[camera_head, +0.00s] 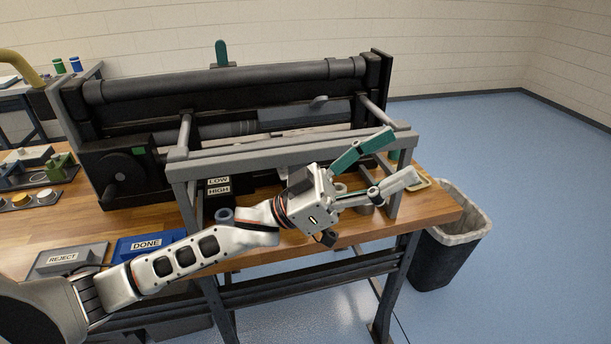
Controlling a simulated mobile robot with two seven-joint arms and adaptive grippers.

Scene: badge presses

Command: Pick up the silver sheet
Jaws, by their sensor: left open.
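I cannot clearly make out the silver sheet. A pale flat strip (300,132) shows inside the large black press (225,88), behind the grey front bar, but I cannot tell whether it is the sheet. My left gripper (402,156) is open and empty, with its fingers spread and pointing right. It is in front of the right end of the press's grey frame (290,150), and its arm hides part of the bench below. My right gripper is not in view.
The wooden bench (440,207) carries a blue DONE tray (150,246), a grey REJECT tray (68,260) and LOW/HIGH labels (218,186). A small tan-rimmed tray (420,184) lies at its right end. A bin (450,235) stands beside it. The blue floor at right is clear.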

